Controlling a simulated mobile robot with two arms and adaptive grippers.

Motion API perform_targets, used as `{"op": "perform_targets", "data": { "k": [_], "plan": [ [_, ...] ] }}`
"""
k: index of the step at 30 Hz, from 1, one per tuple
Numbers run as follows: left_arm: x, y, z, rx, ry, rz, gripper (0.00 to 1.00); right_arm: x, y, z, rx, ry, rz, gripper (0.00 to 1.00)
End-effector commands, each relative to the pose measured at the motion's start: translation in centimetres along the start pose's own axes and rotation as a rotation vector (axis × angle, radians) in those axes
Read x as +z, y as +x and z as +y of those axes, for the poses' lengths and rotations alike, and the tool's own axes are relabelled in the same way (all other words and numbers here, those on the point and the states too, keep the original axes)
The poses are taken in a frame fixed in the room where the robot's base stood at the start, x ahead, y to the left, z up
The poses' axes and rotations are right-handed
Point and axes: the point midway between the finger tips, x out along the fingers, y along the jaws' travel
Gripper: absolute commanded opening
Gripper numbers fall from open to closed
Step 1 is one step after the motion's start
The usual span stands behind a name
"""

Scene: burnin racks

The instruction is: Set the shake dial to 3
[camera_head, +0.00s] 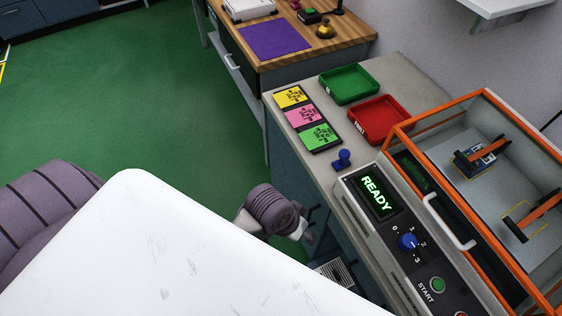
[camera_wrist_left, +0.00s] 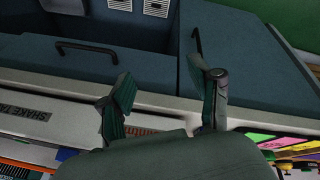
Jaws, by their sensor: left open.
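The blue shake dial (camera_head: 408,242) is on the sloped grey control panel, with the numbers 0, 1, 2 and 3 around it. I cannot tell for sure which number its pointer faces. The green START button (camera_head: 437,285) is below it and the lit READY display (camera_head: 374,194) above it. My left gripper (camera_head: 311,222) is left of the panel, beside the bench front, apart from the dial. In the left wrist view my left gripper (camera_wrist_left: 163,78) is open and empty, with bench cabinets beyond its fingers. The dial is not clearly visible there. My right gripper is not in view.
An orange-framed clear enclosure with a white handle (camera_head: 449,222) stands right of the panel. A small blue knob (camera_head: 342,159), colored cards (camera_head: 300,116), a green tray (camera_head: 349,84) and a red tray (camera_head: 380,119) are on the bench. Green floor (camera_head: 130,90) is clear at left.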

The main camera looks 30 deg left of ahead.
Motion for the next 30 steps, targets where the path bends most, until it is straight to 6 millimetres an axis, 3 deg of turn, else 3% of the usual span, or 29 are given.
{"op": "perform_targets", "data": {
  "k": [6,12,30],
  "plan": [
    [2.3,2.2,-2.9,-0.062,0.007,-0.013,0.63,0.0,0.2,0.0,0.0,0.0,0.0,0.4],
    [3.6,3.4,-4.5,-0.094,0.016,-0.02,0.63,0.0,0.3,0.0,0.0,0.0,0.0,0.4],
    [4.0,3.8,-5.0,-0.105,0.019,-0.022,0.63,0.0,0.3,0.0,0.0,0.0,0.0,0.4]
  ]
}}
